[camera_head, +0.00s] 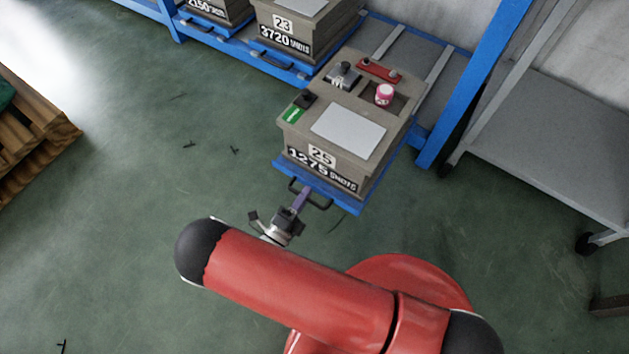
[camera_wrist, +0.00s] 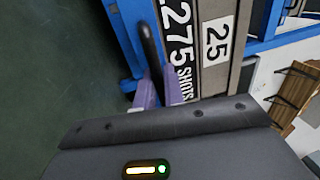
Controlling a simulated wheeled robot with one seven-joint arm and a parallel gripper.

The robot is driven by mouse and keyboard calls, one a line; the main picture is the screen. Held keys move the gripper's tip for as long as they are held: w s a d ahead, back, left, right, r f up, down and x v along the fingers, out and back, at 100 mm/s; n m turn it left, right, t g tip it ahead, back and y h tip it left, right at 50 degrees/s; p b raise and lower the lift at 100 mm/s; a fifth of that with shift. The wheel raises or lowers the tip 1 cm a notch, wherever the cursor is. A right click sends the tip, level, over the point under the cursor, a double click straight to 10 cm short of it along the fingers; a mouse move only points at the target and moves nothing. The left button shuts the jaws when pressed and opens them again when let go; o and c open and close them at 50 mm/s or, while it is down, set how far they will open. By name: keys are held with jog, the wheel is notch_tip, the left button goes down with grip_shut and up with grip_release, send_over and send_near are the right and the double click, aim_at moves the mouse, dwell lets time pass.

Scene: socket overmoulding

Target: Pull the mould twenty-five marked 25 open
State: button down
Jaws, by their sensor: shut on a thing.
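The mould marked 25 (camera_head: 292,132) is a grey-brown block labelled "1275 SHOTS" on a blue drawer tray (camera_head: 340,203). The tray stands out from the blue rack, further forward than the neighbouring mould's tray. A dark bar handle (camera_head: 317,205) is on the tray's front. My gripper (camera_head: 299,199) is shut on this handle, near its middle. In the wrist view the purple fingers (camera_wrist: 160,90) are at the dark handle (camera_wrist: 148,45), beside the mould's label (camera_wrist: 216,40). The fingers hide part of the handle.
The mould marked 23 (camera_head: 322,30) sits on the rack to the left. A grey wheeled table (camera_head: 550,140) stands at the right, close to a blue rack post (camera_head: 455,110). A wooden pallet (camera_head: 35,130) lies at the far left. The green floor (camera_head: 130,190) between is mostly clear.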

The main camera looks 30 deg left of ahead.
jog(key=shift+r+v, duration=0.15)
jog(key=shift+v, duration=0.7)
jog(key=shift+r+v, duration=0.2)
jog(key=shift+v, duration=0.6)
jog(key=shift+r+v, duration=0.15)
jog(key=shift+v, duration=0.7)
jog(key=shift+s, duration=0.1)
jog(key=c, duration=1.6)
grip_release()
